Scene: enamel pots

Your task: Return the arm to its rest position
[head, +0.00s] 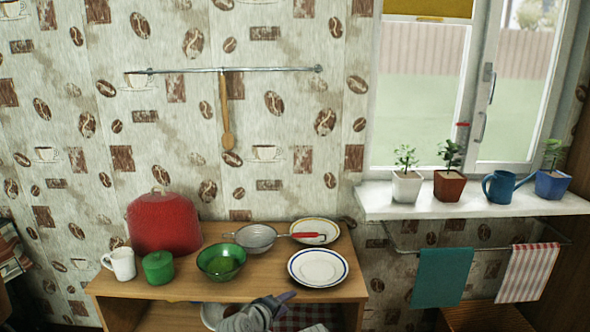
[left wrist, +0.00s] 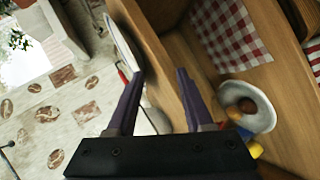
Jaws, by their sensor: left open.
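My left gripper (head: 284,298) is in front of the front edge of the wooden cabinet, low in the middle of the head view. In the left wrist view (left wrist: 160,72) its two dark purple fingers stand apart with nothing between them. The white plate with a blue rim (head: 318,267) lies on the cabinet top, just above the gripper in the head view. In the left wrist view a plate seen edge-on (left wrist: 124,42) is near one finger. My right gripper is not in view.
The cabinet top (head: 135,293) carries a red cover (head: 163,222), white mug (head: 121,264), green canister (head: 158,267), green bowl (head: 221,262), sieve (head: 256,238) and another plate (head: 315,229). The shelf below holds a checked cloth (left wrist: 226,42) and a bowl (left wrist: 262,112).

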